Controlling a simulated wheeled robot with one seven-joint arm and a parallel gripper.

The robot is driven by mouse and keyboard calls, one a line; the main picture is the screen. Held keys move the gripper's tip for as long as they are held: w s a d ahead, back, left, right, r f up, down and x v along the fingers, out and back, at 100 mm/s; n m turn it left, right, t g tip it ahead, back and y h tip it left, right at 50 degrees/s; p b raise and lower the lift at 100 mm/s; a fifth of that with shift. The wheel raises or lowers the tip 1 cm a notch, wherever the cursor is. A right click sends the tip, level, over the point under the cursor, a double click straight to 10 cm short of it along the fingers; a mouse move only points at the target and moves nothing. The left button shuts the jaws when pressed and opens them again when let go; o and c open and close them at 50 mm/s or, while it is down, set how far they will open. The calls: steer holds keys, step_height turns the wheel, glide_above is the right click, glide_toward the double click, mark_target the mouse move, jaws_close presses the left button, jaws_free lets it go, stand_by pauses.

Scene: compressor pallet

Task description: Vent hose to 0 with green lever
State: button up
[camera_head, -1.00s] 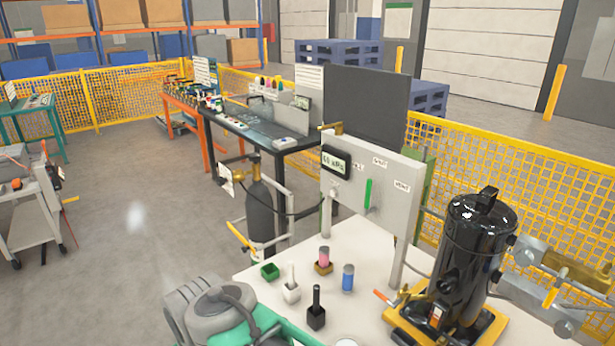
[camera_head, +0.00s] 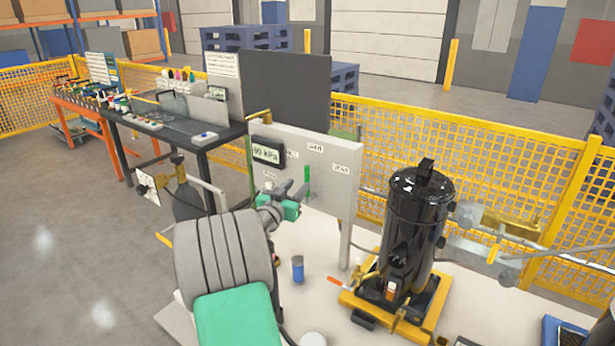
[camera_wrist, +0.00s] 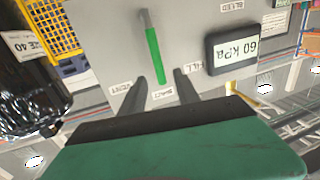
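The green lever (camera_head: 307,181) is on the front of the pale panel (camera_head: 347,207). In the wrist view the lever (camera_wrist: 153,50) points toward the SHUT label (camera_wrist: 170,93), with VENT (camera_wrist: 120,87) and FILL (camera_wrist: 187,68) to either side. The gauge (camera_head: 268,153) reads 60 kPa; it also shows upside down in the wrist view (camera_wrist: 234,48). My gripper (camera_head: 294,190) is open in front of the panel. In the wrist view its fingertips (camera_wrist: 160,77) appear on either side of the lever's green end, with gaps; I cannot tell the depth.
A black compressor tank (camera_head: 420,225) on a yellow base stands right of the panel. A blue cylinder (camera_head: 298,269) stands on the white table below my arm. A dark gas bottle (camera_head: 188,201) is at left. Yellow mesh fencing (camera_head: 470,165) runs behind.

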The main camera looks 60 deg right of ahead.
mark_target(306, 176)
steer(key=d+p, duration=0.1)
steer(key=d, duration=0.3)
steer(key=d+p, duration=0.1)
steer(key=d, duration=0.2)
steer(key=shift+d+r+p, duration=0.2)
steer(key=shift+d+p, duration=0.15)
steer(key=shift+d, duration=0.05)
jaws_close()
stand_by(0.9)
